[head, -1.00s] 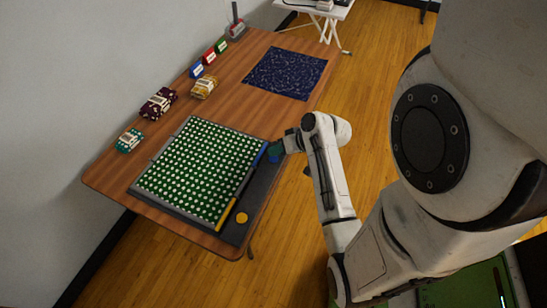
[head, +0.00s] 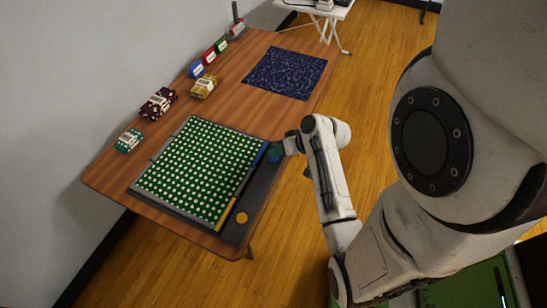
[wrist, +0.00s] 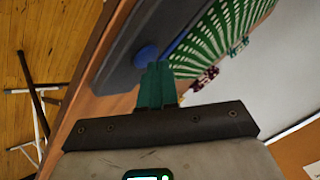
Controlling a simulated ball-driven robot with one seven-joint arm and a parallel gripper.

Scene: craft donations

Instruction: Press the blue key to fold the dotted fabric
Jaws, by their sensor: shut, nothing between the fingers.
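The green fabric with white dots (head: 192,165) lies flat on a grey folding board on the table. It also shows in the wrist view (wrist: 218,42). The blue key (wrist: 146,54) is a round button on the board's dark side strip, seen just beyond my fingertips in the wrist view. In the head view my gripper hides most of it. My gripper (head: 276,153) is shut and empty, with its teal fingers (wrist: 157,70) over the key. I cannot tell whether they touch it.
A yellow round key (head: 242,217) sits at the strip's near end. A blue and a yellow bar run along the board's edge. A dark blue patterned cloth (head: 285,74) lies farther back. Fabric bundles (head: 158,102) and coloured blocks (head: 209,57) stand along the wall side.

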